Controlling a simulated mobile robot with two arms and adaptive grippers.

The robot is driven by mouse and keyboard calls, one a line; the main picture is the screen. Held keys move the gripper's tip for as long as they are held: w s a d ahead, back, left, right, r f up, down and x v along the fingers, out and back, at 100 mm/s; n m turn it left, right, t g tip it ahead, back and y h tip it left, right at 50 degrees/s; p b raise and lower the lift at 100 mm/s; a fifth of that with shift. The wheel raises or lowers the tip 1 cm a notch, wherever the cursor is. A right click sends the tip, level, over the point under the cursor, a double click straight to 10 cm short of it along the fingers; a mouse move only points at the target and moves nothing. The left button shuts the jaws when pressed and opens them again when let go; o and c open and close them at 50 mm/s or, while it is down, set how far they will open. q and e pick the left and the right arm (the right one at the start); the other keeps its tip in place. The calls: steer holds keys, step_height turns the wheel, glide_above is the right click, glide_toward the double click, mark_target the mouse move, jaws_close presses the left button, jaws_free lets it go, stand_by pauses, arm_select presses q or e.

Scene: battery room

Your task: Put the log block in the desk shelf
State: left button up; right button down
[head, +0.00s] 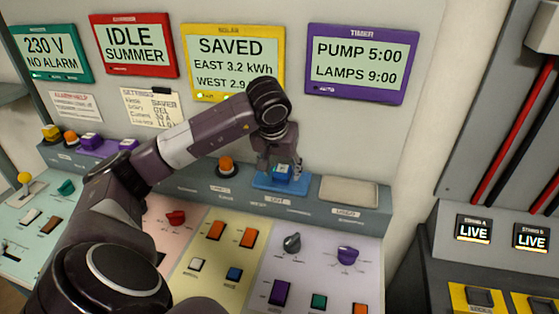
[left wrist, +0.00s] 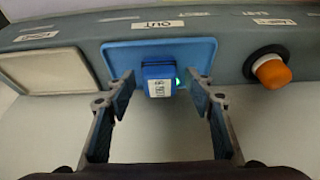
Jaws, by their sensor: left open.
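A small blue block with a white label (head: 283,171) sits on the blue tray (head: 262,182) marked OUT, on the grey ledge of the control desk. It also shows in the left wrist view (left wrist: 157,80), upright with a small green light beside it. I take it for the log block. My left gripper (head: 280,165) is over the tray, its fingers pointing at the block. In the left wrist view its open fingertips (left wrist: 161,84) stand on either side of the block, with a gap each side. My right gripper is not in view. I cannot tell which part is the desk shelf.
A beige pad marked USED (head: 348,190) lies right of the tray. An orange knob (head: 226,165) stands left of it. The sloping panel (head: 215,272) in front carries several switches and dials. Purple blocks (head: 92,142) sit farther left. Screens stand behind.

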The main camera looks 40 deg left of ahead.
arm_select(q)
steer(key=v, duration=1.2)
